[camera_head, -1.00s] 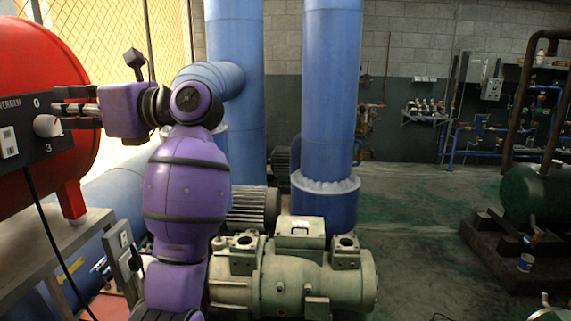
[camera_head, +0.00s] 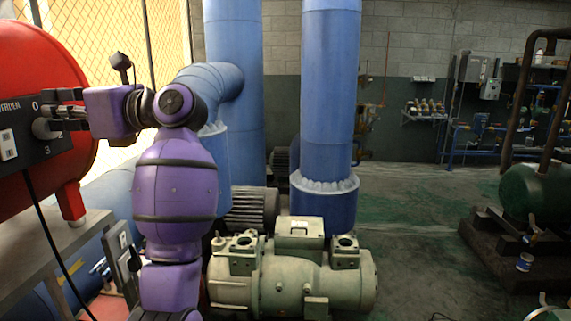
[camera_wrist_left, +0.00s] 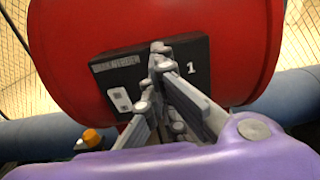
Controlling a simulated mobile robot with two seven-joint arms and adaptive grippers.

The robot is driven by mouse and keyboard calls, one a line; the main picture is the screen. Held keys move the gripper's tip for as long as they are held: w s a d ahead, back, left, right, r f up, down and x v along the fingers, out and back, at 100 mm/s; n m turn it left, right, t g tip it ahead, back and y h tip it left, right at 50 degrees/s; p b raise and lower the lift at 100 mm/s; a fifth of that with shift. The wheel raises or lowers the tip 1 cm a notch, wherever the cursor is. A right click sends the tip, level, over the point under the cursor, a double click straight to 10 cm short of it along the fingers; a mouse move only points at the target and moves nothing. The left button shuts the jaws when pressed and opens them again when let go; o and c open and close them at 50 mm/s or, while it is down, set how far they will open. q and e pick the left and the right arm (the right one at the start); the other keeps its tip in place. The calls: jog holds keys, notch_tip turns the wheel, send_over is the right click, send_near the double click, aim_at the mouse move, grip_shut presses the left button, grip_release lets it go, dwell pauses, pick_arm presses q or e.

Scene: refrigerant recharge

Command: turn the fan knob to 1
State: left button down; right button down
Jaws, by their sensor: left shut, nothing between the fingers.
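The black control panel (camera_head: 62,146) is on the front of the red fan heater (camera_head: 40,65) at the far left. Its round knob (camera_head: 43,129) sits between the printed 0 and 3, partly covered by my fingers. Where the knob points cannot be told. My left gripper (camera_head: 56,111) is shut with nothing between its fingers, its tips at the panel beside the knob. In the left wrist view the closed fingers (camera_wrist_left: 160,62) reach the panel (camera_wrist_left: 195,55), left of the printed 1. The knob is mostly hidden there. Contact with it cannot be told.
The heater stands on a grey metal table (camera_head: 35,255) at the left. A black cable (camera_head: 48,235) hangs from the panel. A pale green compressor (camera_head: 290,275) and blue pipes (camera_head: 330,110) stand right of my arm. The floor further right is partly clear.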

pick_arm(q)
jog(key=shift+a+f, duration=0.2)
jog(key=shift+f, duration=0.6)
pick_arm(e)
jog(key=shift+a+f, duration=0.1)
jog(key=shift+f, duration=0.15)
dwell(0.4)
pick_arm(q)
jog(key=shift+w+d+r, duration=0.1)
jog(key=shift+w+r, duration=0.1)
jog(key=shift+w, duration=0.1)
pick_arm(e)
jog(key=shift+w+r, duration=0.3)
jog(key=shift+r, duration=0.3)
